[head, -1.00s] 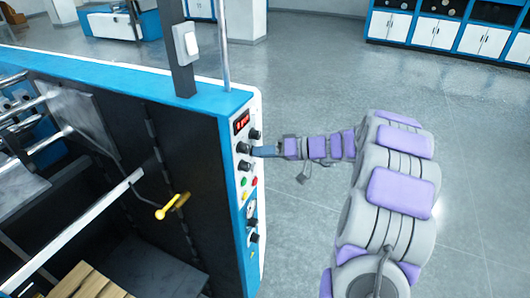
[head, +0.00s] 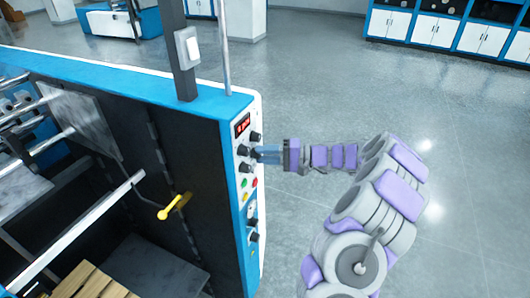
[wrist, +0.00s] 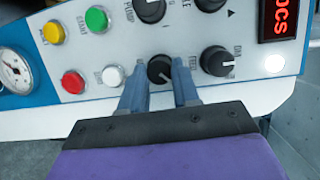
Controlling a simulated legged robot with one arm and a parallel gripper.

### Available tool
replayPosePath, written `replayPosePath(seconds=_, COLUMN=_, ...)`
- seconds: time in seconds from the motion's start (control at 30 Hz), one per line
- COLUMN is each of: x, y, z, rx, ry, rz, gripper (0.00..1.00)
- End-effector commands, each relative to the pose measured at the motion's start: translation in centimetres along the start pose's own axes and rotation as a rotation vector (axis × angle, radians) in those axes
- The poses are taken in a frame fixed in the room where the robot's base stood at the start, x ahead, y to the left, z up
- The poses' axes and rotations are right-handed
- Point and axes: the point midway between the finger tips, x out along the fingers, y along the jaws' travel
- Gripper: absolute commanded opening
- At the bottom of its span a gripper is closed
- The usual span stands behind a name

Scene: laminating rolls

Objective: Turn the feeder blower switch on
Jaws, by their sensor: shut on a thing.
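The control panel (head: 243,175) is a white strip on the end of the blue machine. In the wrist view, a black rotary knob (wrist: 160,70) sits between my two blue fingers; a partly hidden label beside it starts with "FEE". Its white mark seems to point down and to the right. My gripper (wrist: 160,78) is shut on this knob, one finger on each side. In the head view my gripper (head: 258,154) reaches the panel from the right, and its fingers partly hide the knob.
Close around are another black knob (wrist: 217,61), a white button (wrist: 113,76), a red button (wrist: 73,82), a green button (wrist: 97,19) and a yellow button (wrist: 53,33). A red display (wrist: 280,18) is at upper right. Open floor (head: 340,90) lies right of the machine.

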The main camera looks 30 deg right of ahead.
Motion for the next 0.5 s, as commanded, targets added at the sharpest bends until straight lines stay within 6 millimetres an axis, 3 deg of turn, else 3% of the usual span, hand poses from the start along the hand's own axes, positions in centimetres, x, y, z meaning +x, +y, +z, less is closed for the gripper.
replayPosePath(seconds=0.5, x=0.02, y=0.49, z=0.01, rx=0.242, ry=-0.013, rz=-0.079, gripper=0.00)
